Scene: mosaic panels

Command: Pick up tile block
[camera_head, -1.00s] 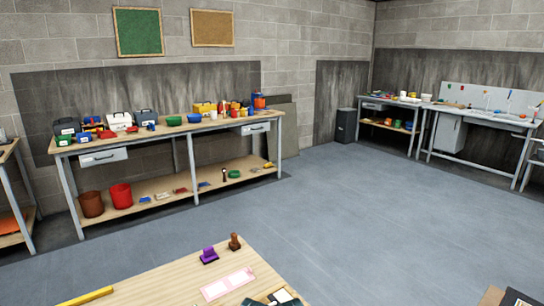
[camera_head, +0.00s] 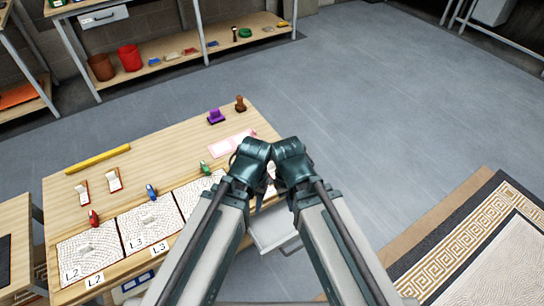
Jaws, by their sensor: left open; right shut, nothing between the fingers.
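Small pale blocks, possibly tile blocks, lie on the patterned mosaic panels on the wooden table: one on the left panel (camera_head: 85,248) and one on the middle panel (camera_head: 148,220). A third patterned panel (camera_head: 190,193) lies to their right, partly covered by my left arm. My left gripper (camera_head: 257,196) is open, above the table's right end. My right gripper (camera_head: 276,186) is shut and empty beside it. Both grippers are small and mostly hidden behind my own wrists. They are well right of the pale blocks. Which block is meant cannot be told.
Red (camera_head: 94,218), blue (camera_head: 151,191) and green (camera_head: 205,168) tools stand by the panels. A yellow bar (camera_head: 98,159), two small wooden holders, a pink sheet (camera_head: 232,143), a purple stamp (camera_head: 216,116) and a brown stamp (camera_head: 240,104) lie behind. A patterned rug (camera_head: 440,240) is at right.

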